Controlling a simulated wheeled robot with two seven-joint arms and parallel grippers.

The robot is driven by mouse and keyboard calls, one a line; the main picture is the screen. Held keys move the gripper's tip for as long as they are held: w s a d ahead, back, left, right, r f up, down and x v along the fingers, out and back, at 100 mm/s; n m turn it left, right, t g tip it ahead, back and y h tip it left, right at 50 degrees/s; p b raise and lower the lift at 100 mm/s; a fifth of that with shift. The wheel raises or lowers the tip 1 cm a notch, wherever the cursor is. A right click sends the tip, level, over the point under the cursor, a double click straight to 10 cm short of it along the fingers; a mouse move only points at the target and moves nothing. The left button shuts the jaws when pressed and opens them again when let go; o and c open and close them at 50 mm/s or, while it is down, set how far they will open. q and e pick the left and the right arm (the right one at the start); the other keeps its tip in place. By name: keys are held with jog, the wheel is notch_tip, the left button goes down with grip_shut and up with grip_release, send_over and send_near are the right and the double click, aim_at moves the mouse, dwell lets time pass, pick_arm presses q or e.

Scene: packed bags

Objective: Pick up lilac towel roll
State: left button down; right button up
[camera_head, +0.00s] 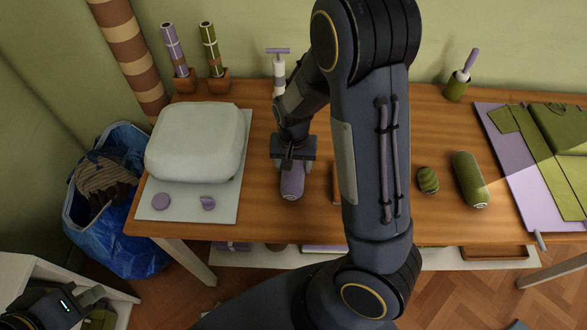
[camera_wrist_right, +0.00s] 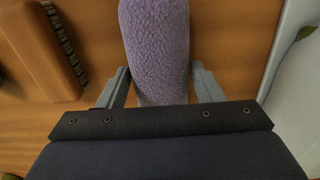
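The lilac towel roll (camera_head: 292,182) lies on the wooden table, pointing toward the front edge, right of the white mat. My right gripper (camera_head: 293,160) reaches down over its back end. In the right wrist view, the textured lilac roll (camera_wrist_right: 157,45) runs between the two grey fingers (camera_wrist_right: 160,88). The fingers stand open on either side of it, with small gaps visible; I see no firm grip. My left gripper (camera_head: 92,296) is at the lower left, away from the table; its finger opening is unclear.
A pale, puffy bag (camera_head: 195,142) sits on the white mat (camera_head: 243,150), close left of the roll. A wooden brush (camera_wrist_right: 40,48) lies on the other side. My right arm hides the table's middle.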

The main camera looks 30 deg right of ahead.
jog(key=c, duration=0.6)
jog(key=shift+r, duration=0.15)
